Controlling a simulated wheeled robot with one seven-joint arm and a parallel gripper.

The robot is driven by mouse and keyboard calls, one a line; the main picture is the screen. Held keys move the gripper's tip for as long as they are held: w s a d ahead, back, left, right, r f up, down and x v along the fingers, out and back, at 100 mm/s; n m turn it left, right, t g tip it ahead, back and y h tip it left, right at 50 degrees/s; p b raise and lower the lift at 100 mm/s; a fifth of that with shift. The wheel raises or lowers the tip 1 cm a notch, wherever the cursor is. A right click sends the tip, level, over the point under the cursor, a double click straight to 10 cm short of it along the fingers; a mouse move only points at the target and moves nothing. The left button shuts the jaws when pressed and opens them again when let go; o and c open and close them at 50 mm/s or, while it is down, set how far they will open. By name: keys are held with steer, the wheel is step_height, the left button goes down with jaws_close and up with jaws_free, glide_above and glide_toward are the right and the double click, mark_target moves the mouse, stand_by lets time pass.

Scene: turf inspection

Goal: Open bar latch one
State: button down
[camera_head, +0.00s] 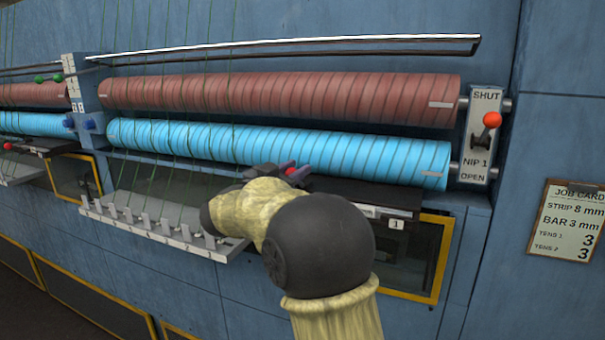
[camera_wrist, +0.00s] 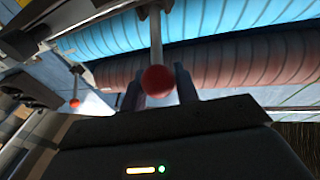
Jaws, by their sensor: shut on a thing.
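The latch for bar one shows as a red ball knob (camera_wrist: 158,80) on a pale metal rod (camera_wrist: 155,35) in the wrist view. My gripper (camera_wrist: 160,82) has its two dark fingers on either side of the knob, shut on it. In the head view my gripper (camera_head: 285,170) is at the front of the blue roller, and a bit of the red knob (camera_head: 291,171) shows between its fingers. A dark bar (camera_head: 365,194) with a plate marked 1 (camera_head: 396,224) lies to the right, partly behind my arm. The latch's base is hidden.
A blue roller (camera_head: 300,150) and a red-brown roller (camera_head: 280,95) run just behind my gripper. The NIP 1 lever knob (camera_head: 491,119) stands on a SHUT/OPEN plate at right. A strip rack (camera_head: 165,236) with threads juts out at left. A job card (camera_head: 566,225) hangs far right.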

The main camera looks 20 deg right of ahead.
steer(key=shift+w+r, duration=0.2)
steer(key=shift+r, duration=0.3)
steer(key=shift+d+r, duration=0.1)
steer(key=shift+d, duration=0.4)
steer(key=shift+w+f, duration=0.1)
steer(key=shift+f, duration=0.2)
